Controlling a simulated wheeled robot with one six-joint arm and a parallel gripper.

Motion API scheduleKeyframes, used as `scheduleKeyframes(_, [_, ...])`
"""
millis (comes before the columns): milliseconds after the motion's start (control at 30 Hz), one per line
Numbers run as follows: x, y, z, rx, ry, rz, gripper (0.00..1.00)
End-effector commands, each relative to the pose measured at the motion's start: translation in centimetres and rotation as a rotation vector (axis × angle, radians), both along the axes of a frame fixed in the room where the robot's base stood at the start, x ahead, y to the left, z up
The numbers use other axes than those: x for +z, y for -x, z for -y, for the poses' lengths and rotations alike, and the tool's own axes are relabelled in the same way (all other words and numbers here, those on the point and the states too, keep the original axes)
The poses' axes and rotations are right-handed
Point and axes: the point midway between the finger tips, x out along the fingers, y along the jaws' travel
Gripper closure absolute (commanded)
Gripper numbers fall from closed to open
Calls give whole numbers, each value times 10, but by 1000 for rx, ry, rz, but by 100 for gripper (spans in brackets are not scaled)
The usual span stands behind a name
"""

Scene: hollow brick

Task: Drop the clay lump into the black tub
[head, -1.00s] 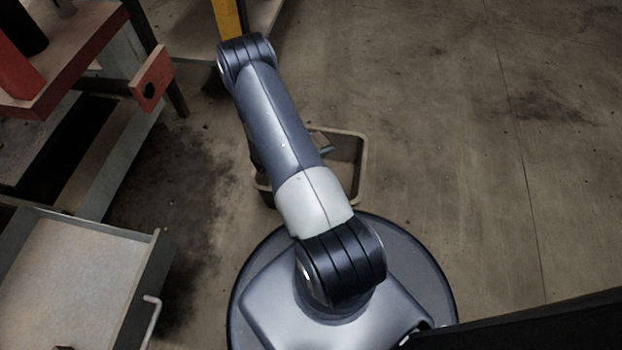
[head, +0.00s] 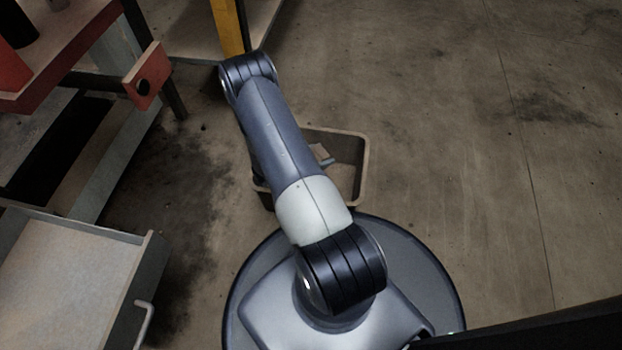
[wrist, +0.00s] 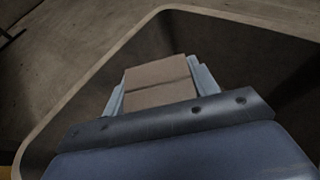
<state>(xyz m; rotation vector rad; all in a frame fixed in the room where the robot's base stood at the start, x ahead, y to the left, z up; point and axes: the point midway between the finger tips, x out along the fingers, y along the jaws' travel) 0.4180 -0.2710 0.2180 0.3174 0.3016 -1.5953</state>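The black tub (head: 364,172) stands on the floor behind my arm, partly hidden by it. It has a dark inside and a paler rim, which also shows in the wrist view (wrist: 240,21). A tan, blocky lump, which I take for the clay lump (wrist: 160,78), sits between the two grey-blue fingers of my gripper (wrist: 160,88), touching both. The lump is over or within the tub's opening; its height above the bottom is hard to tell.
A red-edged workbench (head: 75,60) stands at upper left, with a red plate (head: 147,75) sticking out. An open grey drawer (head: 70,285) is at lower left. A yellow post (head: 228,27) rises beyond my arm. The floor (head: 470,160) to the right is clear.

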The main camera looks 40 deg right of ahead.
Motion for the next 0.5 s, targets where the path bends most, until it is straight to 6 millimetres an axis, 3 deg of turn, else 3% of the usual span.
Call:
scheduleKeyframes(267, [0,0,0,0,0,-1,21])
scheduleKeyframes(500, [0,0,-1,0,-1,-1,20])
